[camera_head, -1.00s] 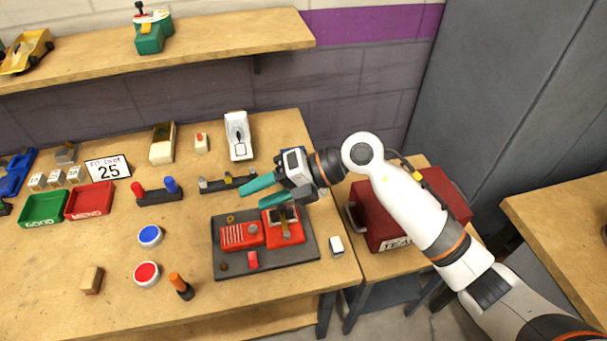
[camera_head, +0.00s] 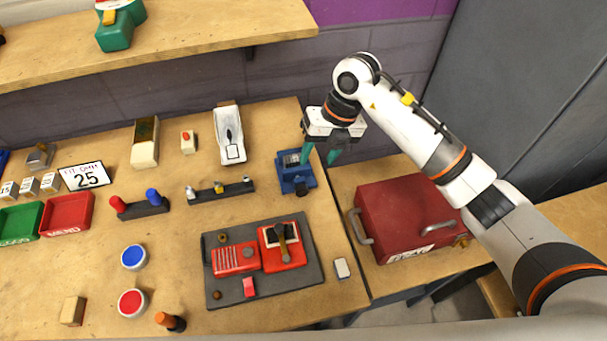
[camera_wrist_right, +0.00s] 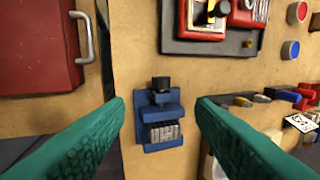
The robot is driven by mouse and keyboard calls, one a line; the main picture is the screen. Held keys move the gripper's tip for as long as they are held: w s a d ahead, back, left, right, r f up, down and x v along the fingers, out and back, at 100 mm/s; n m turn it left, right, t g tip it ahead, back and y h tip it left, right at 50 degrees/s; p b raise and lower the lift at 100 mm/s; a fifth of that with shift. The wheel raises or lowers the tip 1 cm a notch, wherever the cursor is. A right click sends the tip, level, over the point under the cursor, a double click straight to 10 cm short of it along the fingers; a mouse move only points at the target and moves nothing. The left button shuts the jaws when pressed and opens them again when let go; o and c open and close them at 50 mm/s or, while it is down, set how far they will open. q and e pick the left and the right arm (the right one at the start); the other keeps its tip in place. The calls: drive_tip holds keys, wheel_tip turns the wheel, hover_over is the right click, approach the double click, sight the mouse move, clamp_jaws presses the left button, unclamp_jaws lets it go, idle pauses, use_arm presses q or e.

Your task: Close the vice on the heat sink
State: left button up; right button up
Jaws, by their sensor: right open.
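The blue vice (camera_head: 295,178) stands on the bench near its right edge; it also shows in the right wrist view (camera_wrist_right: 152,111). The heat sink (camera_wrist_right: 163,133), a grey finned block, sits between the vice's jaws; in the head view (camera_head: 291,160) it is small and partly behind a finger. The vice's dark knob (camera_wrist_right: 161,84) is on the side away from the heat sink. My right gripper (camera_head: 320,154) is open and empty above the vice, its green fingers spread to either side of it in the right wrist view. My left gripper is not in view.
A dark tray (camera_head: 312,272) with red parts lies in front of the vice. A red toolbox (camera_head: 405,215) stands to the right on a lower surface. A dark rack (camera_head: 205,195) and a white device (camera_head: 229,135) are to the left. Bare bench lies around the vice.

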sight(307, 187)
drive_tip(key=p+x, duration=0.1)
drive_tip(key=x, duration=1)
drive_tip(key=shift+s, duration=0.1)
drive_tip(key=c, duration=1)
drive_tip(key=shift+o, duration=0.2)
drive_tip(key=y+b, duration=0.2)
drive_tip(key=b, duration=0.1)
drive_tip(key=shift+d+f+y, duration=0.3)
drive_tip(key=shift+f+y, duration=0.1)
drive_tip(key=g+y+b, duration=0.1)
drive_tip(key=y+b, duration=0.1)
drive_tip(key=b, duration=0.1)
drive_tip(key=shift+d+f+y, duration=0.1)
drive_tip(key=shift+d+y, duration=0.05)
drive_tip(key=shift+y, duration=0.25)
drive_tip(key=shift+y+b, duration=0.7)
drive_tip(key=o, duration=1)
drive_tip(key=shift+c, duration=0.2)
